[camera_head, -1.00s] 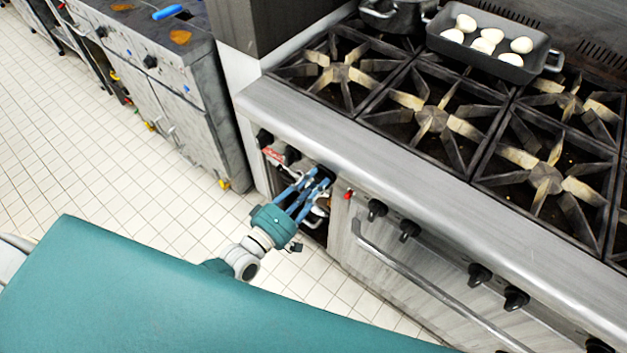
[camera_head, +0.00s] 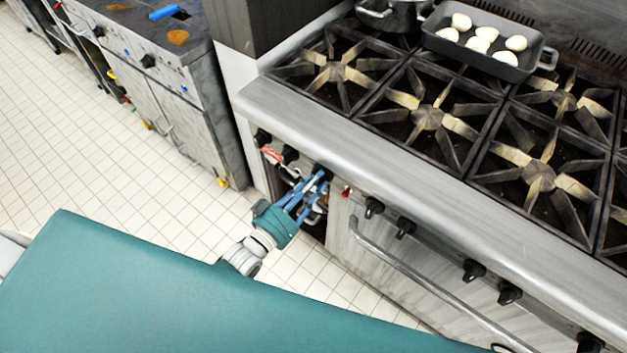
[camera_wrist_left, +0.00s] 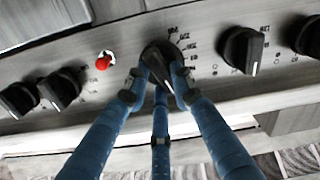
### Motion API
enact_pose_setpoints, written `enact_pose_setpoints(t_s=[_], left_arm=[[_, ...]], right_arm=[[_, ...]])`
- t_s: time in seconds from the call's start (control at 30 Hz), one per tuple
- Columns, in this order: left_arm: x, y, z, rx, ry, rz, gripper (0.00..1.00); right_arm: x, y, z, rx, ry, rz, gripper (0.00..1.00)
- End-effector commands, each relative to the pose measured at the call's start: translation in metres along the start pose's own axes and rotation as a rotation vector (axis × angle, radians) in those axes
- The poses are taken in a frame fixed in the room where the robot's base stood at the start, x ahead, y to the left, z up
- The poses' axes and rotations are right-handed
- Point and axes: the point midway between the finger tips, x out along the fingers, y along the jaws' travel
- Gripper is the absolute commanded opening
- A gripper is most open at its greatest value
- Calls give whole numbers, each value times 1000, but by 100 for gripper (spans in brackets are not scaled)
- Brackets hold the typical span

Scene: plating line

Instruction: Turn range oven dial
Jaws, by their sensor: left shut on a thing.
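The range (camera_head: 345,135) has a row of black dials along its front panel. One dial with printed markings around it shows in the left wrist view (camera_wrist_left: 158,58), its white pointer line slanting down and right. My left gripper (camera_head: 320,178) is shut on this dial, its blue fingers on both sides of it in the wrist view (camera_wrist_left: 160,82). In the head view the gripper mostly hides the dial. My right gripper is not in view.
A red light (camera_wrist_left: 103,62) sits beside the held dial. Neighbouring dials (camera_wrist_left: 242,50) flank it, and an oven handle (camera_head: 430,280) runs below the panel. A tray (camera_head: 475,52) with several white pieces and a pot (camera_head: 390,16) stand on the burners.

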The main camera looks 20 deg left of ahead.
Motion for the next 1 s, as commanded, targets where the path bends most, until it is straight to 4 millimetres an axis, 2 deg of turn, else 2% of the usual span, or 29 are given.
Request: enact_pose_setpoints(t_s=[0.4, 1.0], left_arm=[[-1, 1, 4, 266, -4, -1, 0], [-1, 1, 4, 343, -5, 0, 0]], right_arm=[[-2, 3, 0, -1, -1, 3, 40], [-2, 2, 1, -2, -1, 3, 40]])
